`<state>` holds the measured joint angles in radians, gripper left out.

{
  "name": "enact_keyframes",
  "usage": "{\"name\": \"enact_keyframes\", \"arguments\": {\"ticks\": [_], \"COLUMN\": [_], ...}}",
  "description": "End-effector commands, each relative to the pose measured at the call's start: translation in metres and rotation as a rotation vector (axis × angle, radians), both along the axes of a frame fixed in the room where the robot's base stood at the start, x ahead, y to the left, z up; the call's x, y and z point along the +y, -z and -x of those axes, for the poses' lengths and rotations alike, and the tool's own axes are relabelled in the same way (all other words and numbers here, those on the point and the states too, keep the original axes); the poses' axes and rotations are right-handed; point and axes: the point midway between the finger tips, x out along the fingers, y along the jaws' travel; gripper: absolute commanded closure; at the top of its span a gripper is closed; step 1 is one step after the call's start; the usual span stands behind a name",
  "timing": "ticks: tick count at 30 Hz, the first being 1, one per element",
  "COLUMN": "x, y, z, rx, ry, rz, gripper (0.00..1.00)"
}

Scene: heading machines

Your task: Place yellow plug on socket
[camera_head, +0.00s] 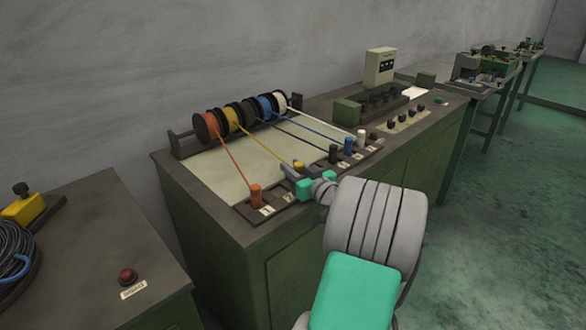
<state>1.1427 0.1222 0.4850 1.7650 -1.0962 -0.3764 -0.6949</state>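The yellow plug (298,164) shows as a small yellow patch just behind my gripper, at the end of a yellow cable. Its lower part is hidden by the gripper, so I cannot tell whether it sits on its socket or is held. My gripper (304,178), with teal parts, is low over the socket strip (243,209) at the bench's front edge. My wrist hides the spread of its fingers. The yellow spool (230,121) hangs on the rack behind.
An orange plug (256,196) stands left of my gripper. Black, blue (348,147) and white (361,137) plugs stand to the right. Taut cables cross the pale panel (225,178). A control box (380,67) is at the back right. A red button (127,276) is on the left bench.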

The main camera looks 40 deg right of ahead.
Motion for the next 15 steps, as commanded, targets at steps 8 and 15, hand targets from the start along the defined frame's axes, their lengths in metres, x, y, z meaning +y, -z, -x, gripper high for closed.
{"name": "enact_keyframes", "arguments": {"ticks": [8,15], "x": [0.0000,0.0000], "y": [-0.0005,-0.0063], "z": [0.0001,0.0001], "rx": [0.000,0.000], "ry": [0.000,0.000], "rz": [0.000,0.000], "gripper": [0.54,0.54]}}
